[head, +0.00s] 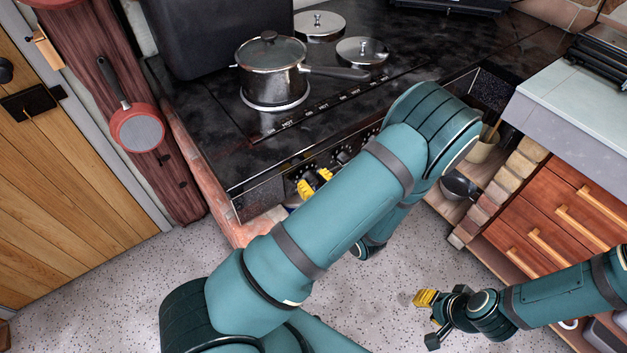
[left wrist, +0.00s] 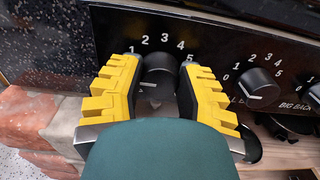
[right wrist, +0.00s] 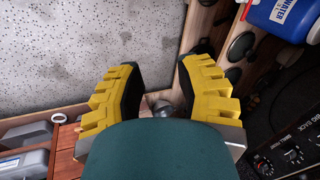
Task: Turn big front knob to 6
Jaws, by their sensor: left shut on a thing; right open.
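The black stove knob (left wrist: 158,68) sits on the dark control panel with white digits 1 to 5 showing around it; the 6 and its name label are hidden. My left gripper (left wrist: 160,85) is shut on this knob, one yellow finger on each side. In the head view my left gripper (head: 315,184) is at the left end of the stove's front panel (head: 262,193), partly covered by my arm.
Another knob (left wrist: 258,84) is right of the held one, near the words BIG BACK. A lidded pot (head: 272,74) stands on the stove top beside two round hob covers (head: 318,25). Wooden drawers (head: 560,215) stand at the right. The speckled floor (head: 130,285) is open.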

